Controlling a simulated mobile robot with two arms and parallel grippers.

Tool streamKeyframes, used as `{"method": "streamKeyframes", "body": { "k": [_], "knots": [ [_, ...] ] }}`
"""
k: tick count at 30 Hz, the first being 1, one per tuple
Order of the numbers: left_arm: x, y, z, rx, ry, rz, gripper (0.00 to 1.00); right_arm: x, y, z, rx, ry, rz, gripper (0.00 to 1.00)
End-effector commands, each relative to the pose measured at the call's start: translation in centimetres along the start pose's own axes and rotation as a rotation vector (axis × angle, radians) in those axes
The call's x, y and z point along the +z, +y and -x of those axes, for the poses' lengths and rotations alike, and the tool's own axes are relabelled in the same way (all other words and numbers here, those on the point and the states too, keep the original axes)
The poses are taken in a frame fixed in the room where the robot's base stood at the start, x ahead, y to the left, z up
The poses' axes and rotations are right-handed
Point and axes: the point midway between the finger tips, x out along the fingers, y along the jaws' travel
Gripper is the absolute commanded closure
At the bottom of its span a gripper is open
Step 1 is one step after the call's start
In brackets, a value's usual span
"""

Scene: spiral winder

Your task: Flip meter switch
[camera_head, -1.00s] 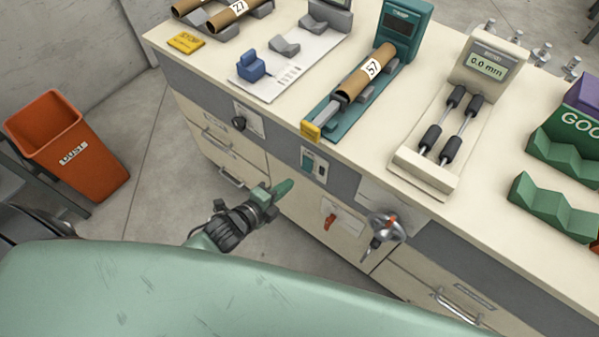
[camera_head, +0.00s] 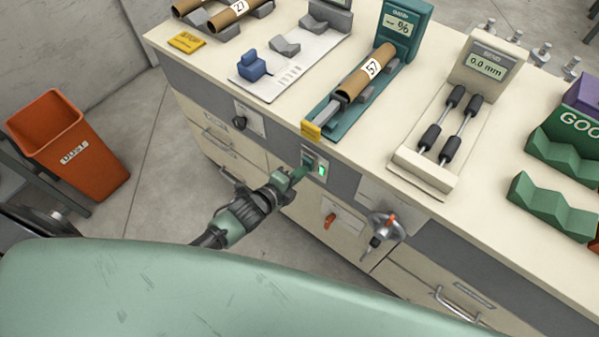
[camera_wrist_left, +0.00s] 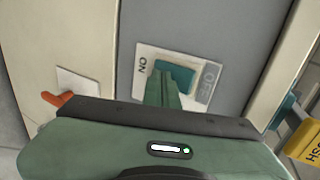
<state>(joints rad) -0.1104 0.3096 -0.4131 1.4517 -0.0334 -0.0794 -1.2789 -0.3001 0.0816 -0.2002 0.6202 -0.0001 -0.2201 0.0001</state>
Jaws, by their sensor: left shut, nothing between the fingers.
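The meter switch is a teal rocker (camera_wrist_left: 176,74) on a light plate marked ON and OFF in the left wrist view. My right gripper is not in view.
A yellow block (camera_head: 311,131) sits at the bench edge above. An orange bin (camera_head: 70,145) stands on the floor left.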

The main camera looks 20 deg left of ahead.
Motion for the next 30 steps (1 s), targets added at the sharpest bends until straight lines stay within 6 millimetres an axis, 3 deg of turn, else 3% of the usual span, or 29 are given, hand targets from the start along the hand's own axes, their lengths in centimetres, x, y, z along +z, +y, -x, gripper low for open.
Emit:
{"method": "streamKeyframes", "body": {
  "k": [17,30],
  "knots": [
    [0.0,-1.9,0.6,-0.009,0.000,0.000,1.00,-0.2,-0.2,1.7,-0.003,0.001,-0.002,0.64],
    [0.1,-1.9,0.7,-0.006,0.000,0.000,1.00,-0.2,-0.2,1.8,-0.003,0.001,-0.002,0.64]
  ]
}}
